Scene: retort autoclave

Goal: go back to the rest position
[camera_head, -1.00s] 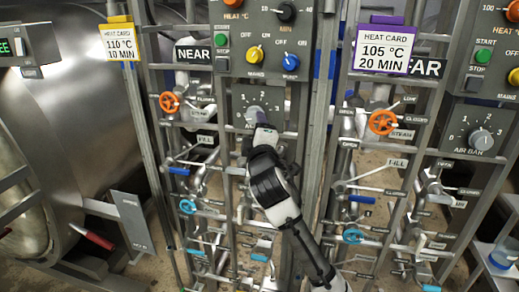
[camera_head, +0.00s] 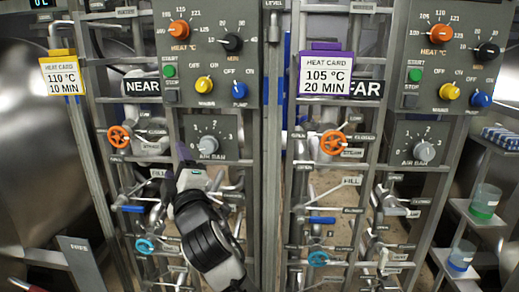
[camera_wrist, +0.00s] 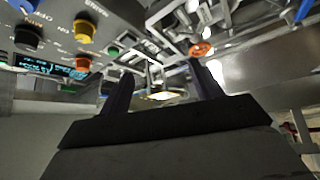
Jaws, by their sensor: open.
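My gripper is open and empty, with its two dark fingers apart (camera_wrist: 162,88) in the wrist view. In the head view my arm's white and black end stands in front of the NEAR rack, just below and left of the air knob (camera_head: 208,145). The fingers are mostly hidden there by the wrist. The gripper appears apart from the knob. The wrist view looks across the panel at a tilt, with a yellow knob (camera_wrist: 84,30) and an orange handwheel (camera_wrist: 201,48) beyond the fingers.
The NEAR rack has an orange handwheel (camera_head: 119,136) and a yellow heat card (camera_head: 62,75). The FAR rack has another orange handwheel (camera_head: 333,142) and a purple heat card (camera_head: 326,75). Pipes and levers crowd around my arm. Shelves with cups (camera_head: 484,201) stand at right.

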